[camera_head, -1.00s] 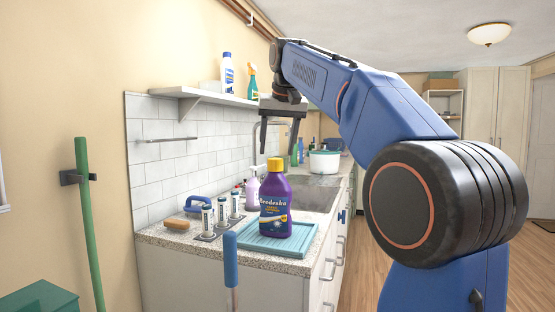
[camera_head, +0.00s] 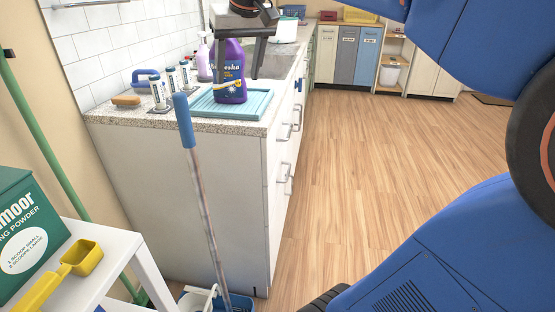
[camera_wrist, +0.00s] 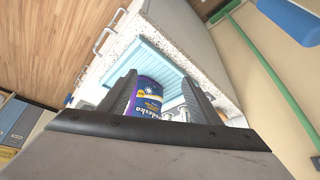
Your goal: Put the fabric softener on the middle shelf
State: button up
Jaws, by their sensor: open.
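The fabric softener, apparently the purple bottle (camera_head: 231,86) with a blue-and-yellow label, stands upright on a light-blue ribbed tray (camera_head: 200,107) on the counter. My gripper (camera_head: 239,62) is open above it, with its fingers on either side of the bottle's upper part. In the wrist view the bottle (camera_wrist: 148,92) shows between the two spread fingers (camera_wrist: 160,98). The gripper hides its cap. I cannot tell whether either finger touches it. No shelf is clearly identifiable as the middle one; an open shelf unit (camera_head: 394,75) stands at the far back.
Small bottles (camera_head: 172,80), a sponge (camera_head: 126,100) and a blue-handled brush (camera_head: 146,76) sit left of the tray. A blue-gripped mop handle (camera_head: 190,150) rises before the counter. A white stand (camera_head: 110,265) holds a green box (camera_head: 28,235) and yellow scoop (camera_head: 62,275). Floor at right is clear.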

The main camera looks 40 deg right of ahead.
jog(key=shift+o, duration=0.3)
jog(key=s+a+f+n, duration=0.1)
jog(key=s+f, duration=0.9)
jog(key=f, duration=0.4)
jog(key=s+a+f, duration=0.2)
jog(key=s+f, duration=0.8)
jog(key=f, duration=0.4)
jog(key=shift+n, duration=0.4)
jog(key=shift+s+f, duration=0.15)
jog(key=shift+f, duration=0.15)
